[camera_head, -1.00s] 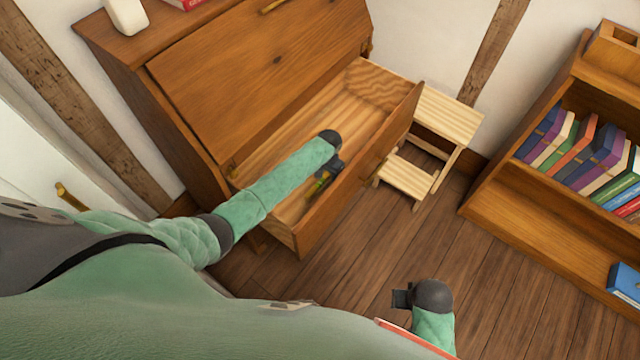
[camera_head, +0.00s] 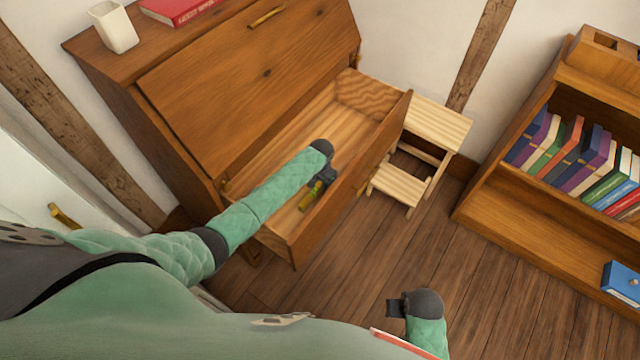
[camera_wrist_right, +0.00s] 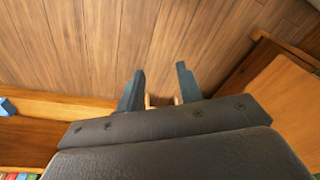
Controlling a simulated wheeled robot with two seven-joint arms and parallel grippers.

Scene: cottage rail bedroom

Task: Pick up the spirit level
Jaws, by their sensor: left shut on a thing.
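The spirit level (camera_head: 307,201) is a small yellow-green bar in the head view, inside the open drawer's outline near its front board. My left gripper (camera_head: 318,186) reaches down over the drawer and is shut on the level, covering its upper end. I cannot tell whether the level still touches the drawer floor. My right gripper (camera_head: 394,308) is low over the floor in the head view. In the right wrist view its two fingers (camera_wrist_right: 160,76) stand apart with nothing held between them.
The open drawer (camera_head: 350,188) juts from a wooden bureau (camera_head: 250,75). A small step stool (camera_head: 436,124) stands close to the drawer's right side. A bookshelf (camera_head: 500,215) stands at the right. The plank floor (camera_head: 480,275) between is clear. A white cup (camera_head: 113,27) and red book (camera_head: 178,10) sit on top.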

